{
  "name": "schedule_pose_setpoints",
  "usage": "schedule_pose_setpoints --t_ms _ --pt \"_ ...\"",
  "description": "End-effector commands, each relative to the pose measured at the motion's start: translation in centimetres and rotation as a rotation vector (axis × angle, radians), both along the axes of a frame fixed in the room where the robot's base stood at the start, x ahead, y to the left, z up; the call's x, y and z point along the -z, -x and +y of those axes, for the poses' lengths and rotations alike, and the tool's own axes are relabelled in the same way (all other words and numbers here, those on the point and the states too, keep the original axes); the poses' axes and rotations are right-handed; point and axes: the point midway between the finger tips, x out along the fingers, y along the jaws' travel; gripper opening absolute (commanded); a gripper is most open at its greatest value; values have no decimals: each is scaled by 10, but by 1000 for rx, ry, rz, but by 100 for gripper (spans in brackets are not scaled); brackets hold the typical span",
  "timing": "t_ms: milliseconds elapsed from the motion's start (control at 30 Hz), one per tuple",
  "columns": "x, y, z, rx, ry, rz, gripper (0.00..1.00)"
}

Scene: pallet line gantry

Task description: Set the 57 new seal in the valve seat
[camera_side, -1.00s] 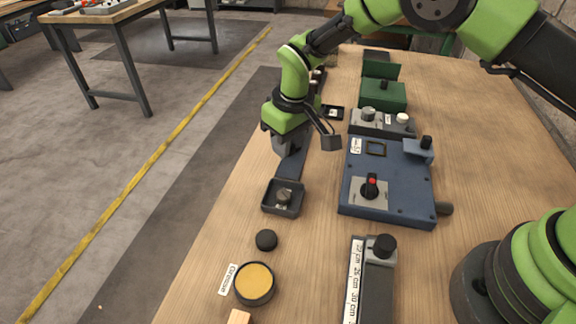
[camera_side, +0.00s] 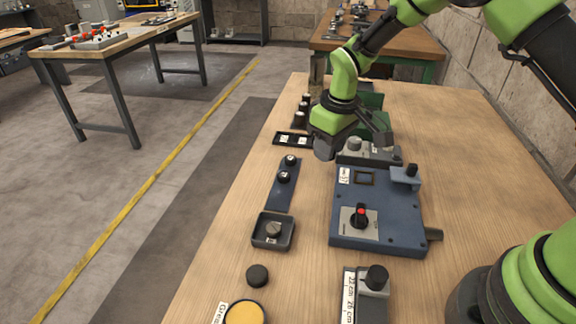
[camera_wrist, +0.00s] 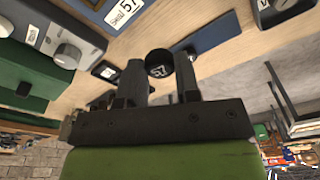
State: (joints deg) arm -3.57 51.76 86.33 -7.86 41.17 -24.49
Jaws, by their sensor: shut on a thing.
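My gripper (camera_side: 325,150) is in the air above the table, left of the grey knob box and beyond the blue valve unit. In the side view the seal is hidden or too small to tell. The blue valve unit (camera_side: 400,227) has a label ending in 57, a square dark-framed opening, and a red-and-black knob. I cannot tell for certain which part is the seat. A blue strip (camera_side: 279,193) holds two black round pieces with white marks.
A dark square tray (camera_side: 256,239) with a grey piece inside, a black cap (camera_side: 257,275) and a yellow grease tin (camera_side: 245,314) stand at the front. A grey knob box (camera_side: 385,157) and a black label tray (camera_side: 278,139) flank my gripper. Wood between strip and valve unit is clear.

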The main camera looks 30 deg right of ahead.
Motion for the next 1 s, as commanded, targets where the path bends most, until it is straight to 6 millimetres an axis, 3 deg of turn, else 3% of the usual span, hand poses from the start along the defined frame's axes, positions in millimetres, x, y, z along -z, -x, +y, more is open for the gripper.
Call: schedule_pose_setpoints --t_ms 33,100,300,467,1000 --pt "-5 8 -19 10 0 0 19" --pt "-9 19 -39 9 1 -1 19" --pt "-15 41 -69 7 3 -5 19" --pt "-9 44 -72 2 3 -3 19" --pt "39 44 -72 3 4 -3 19"
